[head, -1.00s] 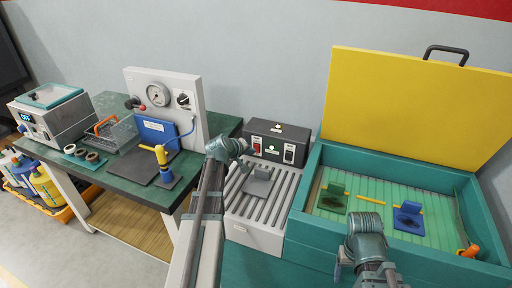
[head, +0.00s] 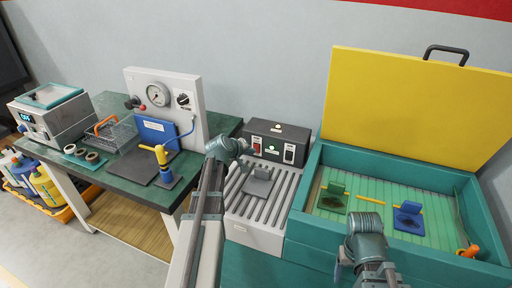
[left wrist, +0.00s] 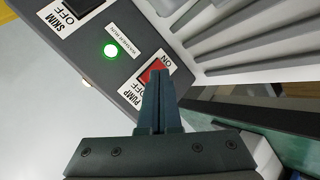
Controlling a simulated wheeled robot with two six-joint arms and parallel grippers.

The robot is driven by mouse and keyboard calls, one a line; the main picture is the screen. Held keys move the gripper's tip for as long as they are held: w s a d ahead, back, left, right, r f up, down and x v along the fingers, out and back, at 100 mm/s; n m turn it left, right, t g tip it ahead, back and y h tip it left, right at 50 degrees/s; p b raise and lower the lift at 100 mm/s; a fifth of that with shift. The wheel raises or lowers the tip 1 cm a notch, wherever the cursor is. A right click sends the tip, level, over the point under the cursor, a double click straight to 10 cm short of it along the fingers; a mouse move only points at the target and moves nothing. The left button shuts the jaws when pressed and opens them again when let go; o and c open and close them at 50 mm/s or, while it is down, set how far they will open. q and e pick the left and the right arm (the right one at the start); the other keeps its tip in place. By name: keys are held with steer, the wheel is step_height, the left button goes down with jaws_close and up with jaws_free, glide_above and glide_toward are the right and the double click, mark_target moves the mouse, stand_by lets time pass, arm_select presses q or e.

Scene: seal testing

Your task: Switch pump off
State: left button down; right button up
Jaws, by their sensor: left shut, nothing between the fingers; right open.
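The red pump switch (head: 257,144) is on the dark control box (head: 277,130) at the back of the grey slatted unit. In the left wrist view the red switch (left wrist: 152,71) sits between ON and OFF labels on a white PUMP plate, partly hidden by my fingers. My left gripper (head: 250,151) is shut and empty, its fingertips (left wrist: 158,76) over the switch; I cannot tell whether they touch it. The rocker's position is unclear. A green light (left wrist: 110,51) glows beside it. My right gripper (head: 365,222) is open above the teal tub's front edge, its fingers mostly hidden.
A second, dark switch (head: 289,153) marked SKIM is on the right of the box. A grey bracket (head: 257,187) lies on the slats. The teal tub (head: 300,205) with its yellow lid (head: 400,105) raised stands right. A gauge panel (head: 190,125) rises on the left table.

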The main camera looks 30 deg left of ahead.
arm_select(q)
steer(key=shift+w, duration=0.15)
steer(key=shift+w, duration=0.25)
steer(key=shift+w+r, duration=0.1)
steer(key=shift+w, duration=0.2)
stand_by(0.9)
steer(key=shift+s, duration=0.1)
steer(key=shift+s, duration=0.65)
steer(key=shift+s+d+f+b, duration=0.1)
steer(key=shift+s+f+b, duration=0.1)
steer(key=shift+s, duration=1.05)
steer(key=shift+s+d+f+b, duration=0.1)
steer(key=shift+s+f, duration=0.1)
steer(key=shift+s, duration=1.05)
steer(key=shift+s, duration=0.1)
